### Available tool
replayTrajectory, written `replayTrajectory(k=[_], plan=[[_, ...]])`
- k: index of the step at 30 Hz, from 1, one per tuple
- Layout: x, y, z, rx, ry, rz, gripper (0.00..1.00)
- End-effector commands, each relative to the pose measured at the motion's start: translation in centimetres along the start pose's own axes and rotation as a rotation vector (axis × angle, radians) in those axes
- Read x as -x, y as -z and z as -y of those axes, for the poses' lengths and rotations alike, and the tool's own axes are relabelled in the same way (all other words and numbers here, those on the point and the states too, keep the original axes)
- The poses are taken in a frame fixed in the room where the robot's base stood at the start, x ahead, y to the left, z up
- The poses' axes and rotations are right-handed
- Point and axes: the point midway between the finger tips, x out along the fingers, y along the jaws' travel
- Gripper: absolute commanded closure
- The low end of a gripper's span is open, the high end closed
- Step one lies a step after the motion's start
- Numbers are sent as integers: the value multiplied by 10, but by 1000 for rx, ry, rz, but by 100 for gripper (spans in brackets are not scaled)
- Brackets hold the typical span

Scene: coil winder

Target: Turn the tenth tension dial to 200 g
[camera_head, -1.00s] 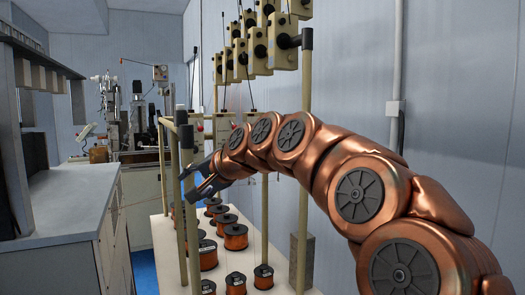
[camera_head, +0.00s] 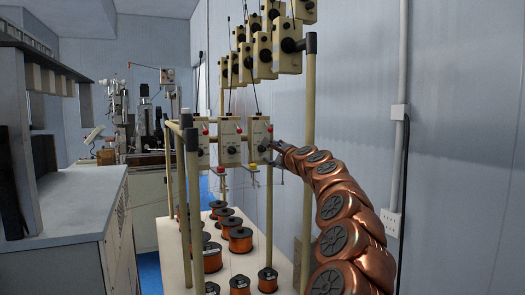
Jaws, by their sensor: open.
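Three cream tensioner boxes hang on the lower rail of the rack: a left one (camera_head: 203,150), a middle one (camera_head: 230,133) and a right one (camera_head: 258,128). The dial scales are too small to read, and no number marks the tenth one.
Several more tensioner boxes (camera_head: 262,56) hang higher on the rack. Copper wire spools (camera_head: 240,240) stand on the white base (camera_head: 180,268) below. A rack post (camera_head: 307,110) stands just right of my gripper. A grey bench (camera_head: 70,215) is at the left.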

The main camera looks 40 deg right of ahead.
Motion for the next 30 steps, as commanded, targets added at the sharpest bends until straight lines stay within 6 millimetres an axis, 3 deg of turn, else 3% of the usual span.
replayTrajectory(k=[30], plan=[[-62,0,0,5,-3,-3,48]])
